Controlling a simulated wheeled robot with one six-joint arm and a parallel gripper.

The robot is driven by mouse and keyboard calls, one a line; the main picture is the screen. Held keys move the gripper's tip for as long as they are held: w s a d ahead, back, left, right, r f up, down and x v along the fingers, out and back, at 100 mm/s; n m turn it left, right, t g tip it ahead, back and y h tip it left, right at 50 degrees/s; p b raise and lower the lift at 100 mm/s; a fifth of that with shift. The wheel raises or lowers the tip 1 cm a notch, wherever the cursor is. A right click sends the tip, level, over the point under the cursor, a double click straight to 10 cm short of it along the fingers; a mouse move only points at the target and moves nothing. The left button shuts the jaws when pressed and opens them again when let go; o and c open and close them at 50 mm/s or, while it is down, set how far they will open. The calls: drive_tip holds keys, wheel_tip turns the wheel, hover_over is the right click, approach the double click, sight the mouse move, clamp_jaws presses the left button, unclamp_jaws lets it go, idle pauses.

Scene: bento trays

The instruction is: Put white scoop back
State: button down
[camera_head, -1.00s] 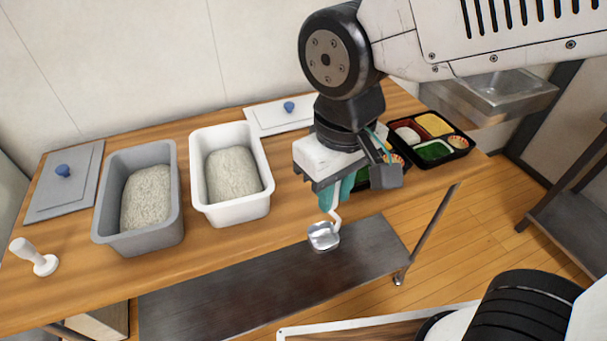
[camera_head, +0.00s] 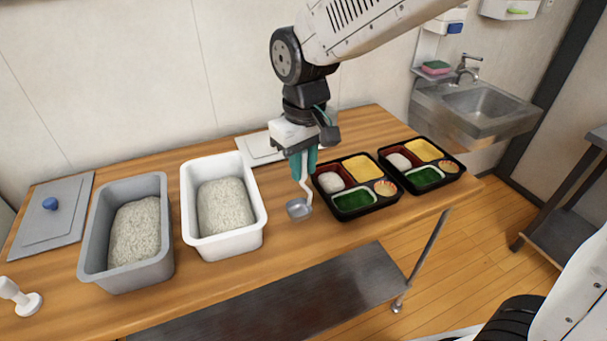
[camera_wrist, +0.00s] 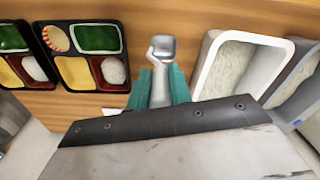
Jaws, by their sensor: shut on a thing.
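My gripper (camera_head: 303,165) has teal fingers and is shut on the white handle of the scoop (camera_head: 299,208), whose metal bowl hangs down near the wooden table. The scoop stands between the white rice bin (camera_head: 258,215) and the nearer bento tray (camera_head: 375,209). In the wrist view, the teal fingertips (camera_wrist: 160,88) flank the handle, and the scoop's metal bowl (camera_wrist: 163,46) points away from the camera. I cannot tell whether the bowl touches the table.
A grey rice bin (camera_head: 90,245) stands left of the white one. A grey lid (camera_head: 30,230) lies further left, near a white stamp-like tool (camera_head: 22,300). A pale lid (camera_head: 258,150) lies behind my gripper. A second bento tray (camera_head: 448,179) and a sink (camera_head: 485,105) are at the right.

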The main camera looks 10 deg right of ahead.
sight(304, 182)
drive_tip(key=shift+f, duration=1.5)
drive_tip(key=c, duration=1.3)
unclamp_jaws()
drive_tip(key=shift+f, duration=0.1)
drive_tip(key=shift+o, duration=0.2)
wheel_tip(304, 182, up, 12)
drive_tip(key=shift+s+r, duration=0.15)
drive_tip(key=shift+r, duration=0.1)
drive_tip(key=s+d+f+m, duration=0.1)
drive_tip(key=s+d+m, duration=0.2)
drive_tip(key=s+d, duration=0.6)
drive_tip(key=s+d+f+m+t, duration=0.1)
drive_tip(key=s+d+m, duration=0.2)
drive_tip(key=s+d, duration=0.7)
drive_tip(key=shift+d+f, duration=0.25)
drive_tip(key=shift+d, duration=0.2)
